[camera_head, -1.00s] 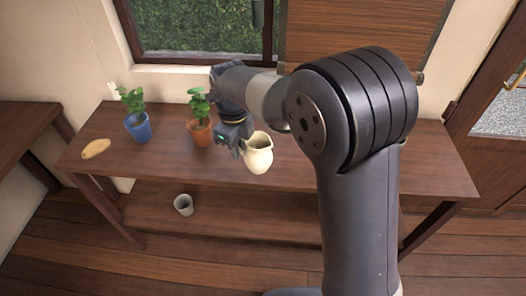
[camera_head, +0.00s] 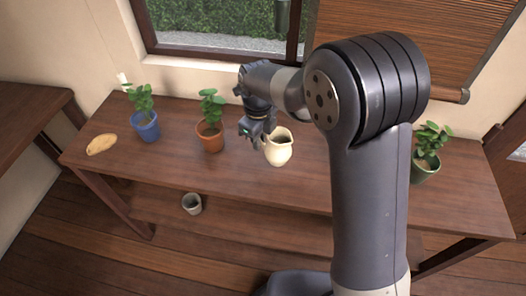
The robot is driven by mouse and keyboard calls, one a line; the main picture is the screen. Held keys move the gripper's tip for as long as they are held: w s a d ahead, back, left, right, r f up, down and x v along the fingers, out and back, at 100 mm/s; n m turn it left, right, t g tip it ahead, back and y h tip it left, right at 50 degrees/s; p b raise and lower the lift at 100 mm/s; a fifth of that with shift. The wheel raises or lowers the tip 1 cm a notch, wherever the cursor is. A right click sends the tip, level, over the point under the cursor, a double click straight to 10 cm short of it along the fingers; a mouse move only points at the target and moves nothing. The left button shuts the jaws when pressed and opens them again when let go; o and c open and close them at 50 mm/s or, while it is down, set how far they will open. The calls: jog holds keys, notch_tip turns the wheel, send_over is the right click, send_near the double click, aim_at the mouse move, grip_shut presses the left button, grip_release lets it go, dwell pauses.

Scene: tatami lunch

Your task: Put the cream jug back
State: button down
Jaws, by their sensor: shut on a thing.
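The fingertips are partly hidden by the gripper body and the jug. I cannot tell whether the jug's base touches the table top.
A terracotta pot plant (camera_head: 210,136) stands just left of my gripper. A blue pot plant (camera_head: 146,127) and a tan oval object (camera_head: 101,144) are farther left. A green pot plant (camera_head: 426,166) is at the right. A grey cup (camera_head: 192,203) is on the lower shelf.

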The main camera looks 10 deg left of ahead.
jog(key=shift+f, duration=2.5)
jog(key=shift+f, duration=0.2)
jog(key=c, duration=1.5)
grip_release()
jog(key=shift+r, duration=0.1)
jog(key=shift+r, duration=3.85)
